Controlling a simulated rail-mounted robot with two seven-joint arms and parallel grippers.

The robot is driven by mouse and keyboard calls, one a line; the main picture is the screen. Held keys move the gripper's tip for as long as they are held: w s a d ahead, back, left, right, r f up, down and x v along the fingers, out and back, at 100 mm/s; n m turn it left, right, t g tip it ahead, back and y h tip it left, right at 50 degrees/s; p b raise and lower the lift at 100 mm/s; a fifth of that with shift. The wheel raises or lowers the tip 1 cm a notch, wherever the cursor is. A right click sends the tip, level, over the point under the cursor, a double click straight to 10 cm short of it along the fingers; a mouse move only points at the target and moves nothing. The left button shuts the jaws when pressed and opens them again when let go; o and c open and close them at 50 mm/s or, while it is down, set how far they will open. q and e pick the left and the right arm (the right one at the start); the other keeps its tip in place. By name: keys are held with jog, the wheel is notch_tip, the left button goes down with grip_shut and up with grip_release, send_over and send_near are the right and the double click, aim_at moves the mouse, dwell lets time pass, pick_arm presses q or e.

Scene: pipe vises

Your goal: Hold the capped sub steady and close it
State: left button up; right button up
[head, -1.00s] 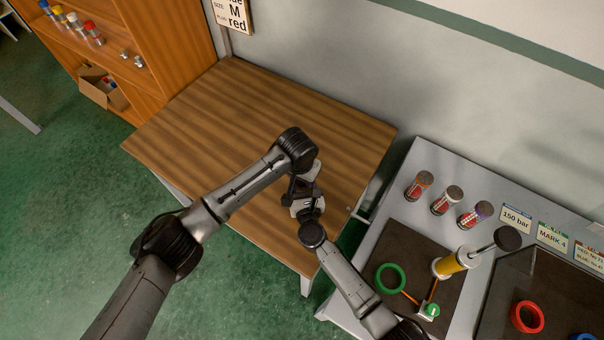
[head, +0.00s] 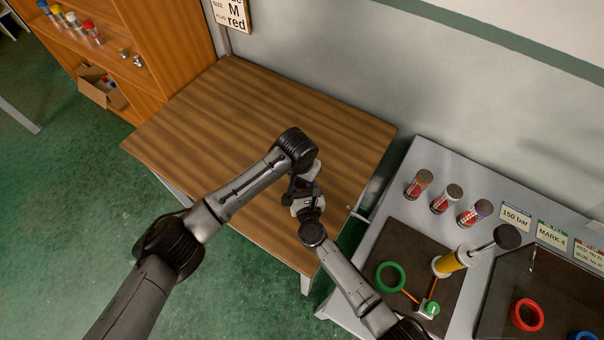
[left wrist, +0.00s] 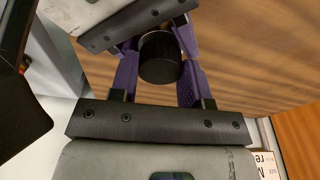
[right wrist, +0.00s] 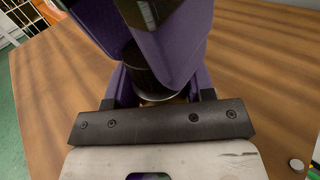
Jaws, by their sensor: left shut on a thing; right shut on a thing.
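The capped sub is a short dark cylinder (left wrist: 160,58) between the purple fingers of my left gripper (left wrist: 157,72) in the left wrist view. My left gripper is shut on it. In the right wrist view the dark cylinder (right wrist: 138,68), with a pale rim at its near end, sits between the purple fingers of my right gripper (right wrist: 155,88), which is also shut on it. The two grippers meet close together above the wooden table (head: 230,115) in the head view. There the sub is hidden by my wrists. How far the cap is closed cannot be seen.
A grey bench at right holds several capped cylinders (head: 443,198), a yellow cylinder with a dark knob (head: 450,263), a green ring (head: 390,277) and a red ring (head: 526,316). An orange shelf (head: 165,45) stands at back left. The wooden tabletop's left side is clear.

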pick_arm(q)
jog(key=shift+a+f, duration=0.25)
jog(key=shift+f, duration=0.35)
jog(key=o, duration=0.6)
jog(key=r, duration=0.3)
jog(key=shift+s+a+r, duration=0.1)
jog(key=shift+s+r, duration=0.15)
jog(key=shift+r, duration=0.5)
jog(key=shift+s, duration=0.1)
jog(key=shift+c, duration=0.5)
